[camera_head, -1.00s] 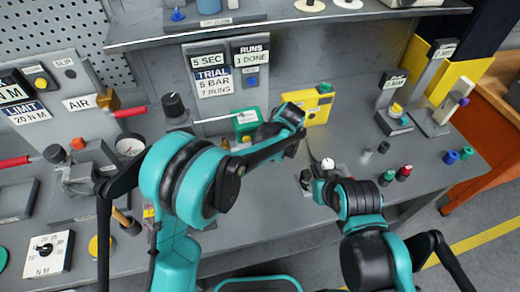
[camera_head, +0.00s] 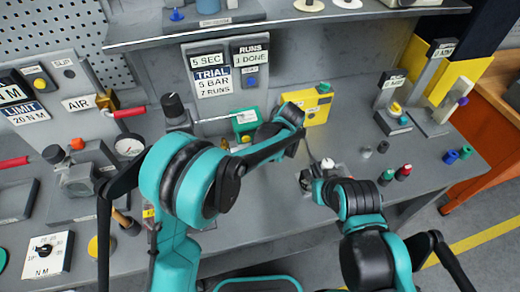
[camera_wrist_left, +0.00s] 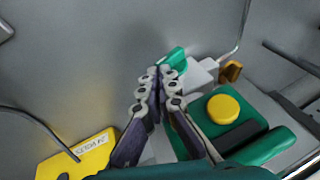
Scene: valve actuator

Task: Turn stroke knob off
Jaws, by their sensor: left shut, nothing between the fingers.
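My left gripper (camera_wrist_left: 158,75) shows in the left wrist view with its fingers shut and nothing between them. Its tips are beside a small teal-green knob or lever (camera_wrist_left: 175,57); I cannot tell whether they touch it. No readable label marks this piece as the stroke knob. A grey-white block (camera_wrist_left: 198,73) sits next to it, beside a green unit with a round yellow button (camera_wrist_left: 223,108). In the head view my left arm covers its own gripper, and part of the green box (camera_head: 245,119) shows behind it.
A yellow box (camera_head: 319,106) stands right of the green box, and its labelled side shows in the left wrist view (camera_wrist_left: 82,158). The trial panel (camera_head: 213,76) is behind. Labelled stands (camera_head: 393,122) and small coloured caps (camera_head: 404,172) are on the right of the bench.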

